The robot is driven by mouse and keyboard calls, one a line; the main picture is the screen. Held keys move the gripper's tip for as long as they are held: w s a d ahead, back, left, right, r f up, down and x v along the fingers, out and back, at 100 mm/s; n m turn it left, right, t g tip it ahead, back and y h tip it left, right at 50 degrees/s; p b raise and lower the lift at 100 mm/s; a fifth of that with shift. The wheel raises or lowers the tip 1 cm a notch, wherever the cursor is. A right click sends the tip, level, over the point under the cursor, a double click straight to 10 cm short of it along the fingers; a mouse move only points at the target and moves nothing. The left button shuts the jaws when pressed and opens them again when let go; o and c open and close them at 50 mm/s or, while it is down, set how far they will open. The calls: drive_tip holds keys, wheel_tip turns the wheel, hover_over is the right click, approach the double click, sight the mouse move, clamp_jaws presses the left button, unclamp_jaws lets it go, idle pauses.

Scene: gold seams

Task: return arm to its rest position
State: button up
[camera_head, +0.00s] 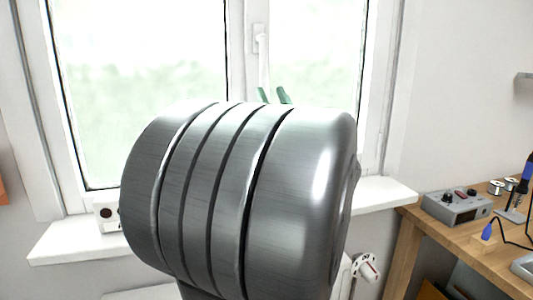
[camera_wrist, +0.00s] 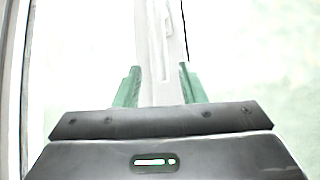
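My gripper (camera_head: 273,95) shows in the head view as two green fingertips just above my large grey arm link, which fills the middle of the picture. In the wrist view my gripper (camera_wrist: 161,80) has its two green fingers apart, with a clear gap between them. Nothing is held in that gap; only the white window frame and bright glass show behind it. The rest of my arm beyond the grey link is hidden in the head view.
A window (camera_head: 140,60) with a white sill (camera_head: 75,240) stands behind my arm. At the right is a wooden workbench (camera_head: 415,225) with a grey soldering station (camera_head: 457,206) and a blue-handled iron. A radiator valve (camera_head: 369,268) sits below the sill.

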sight(265, 76)
drive_tip(key=p+x, duration=0.1)
drive_tip(key=x, duration=0.7)
drive_tip(key=shift+d, duration=0.25)
drive_tip(key=shift+a, duration=0.15)
drive_tip(key=shift+s+f, duration=0.1)
drive_tip(key=shift+f, duration=0.05)
